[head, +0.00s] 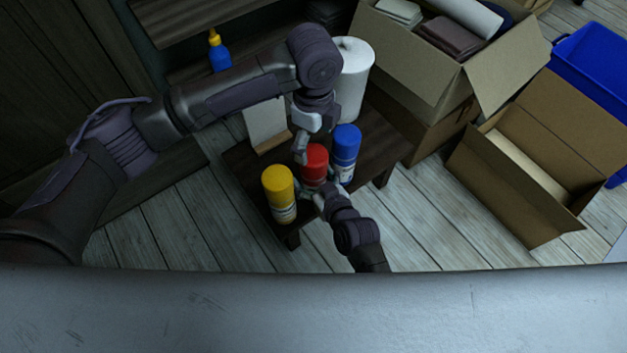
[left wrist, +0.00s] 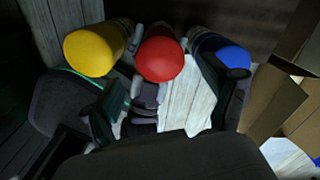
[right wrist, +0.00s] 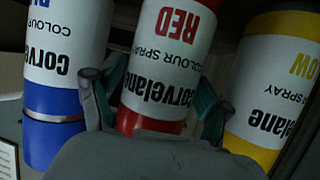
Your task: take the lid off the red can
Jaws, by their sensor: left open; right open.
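The red can (head: 314,164) stands on a small dark table, between the yellow can and the blue can, its red lid on. In the left wrist view the lid (left wrist: 160,58) shows from above, beyond and between the spread fingers. My left gripper (head: 303,147) is open just above the lid. My right gripper (head: 316,190) is low at the can's near side. In the right wrist view the can's white label (right wrist: 170,65) reads RED, and my open right fingers (right wrist: 155,105) are on either side of its body. Contact is not clear.
The yellow can (head: 278,188) and blue can (head: 346,146) stand close on either side. A paper roll (head: 354,80) and a whitish upright item (head: 264,122) are behind. Cardboard boxes (head: 525,170) and a blue bin (head: 590,65) are at the right.

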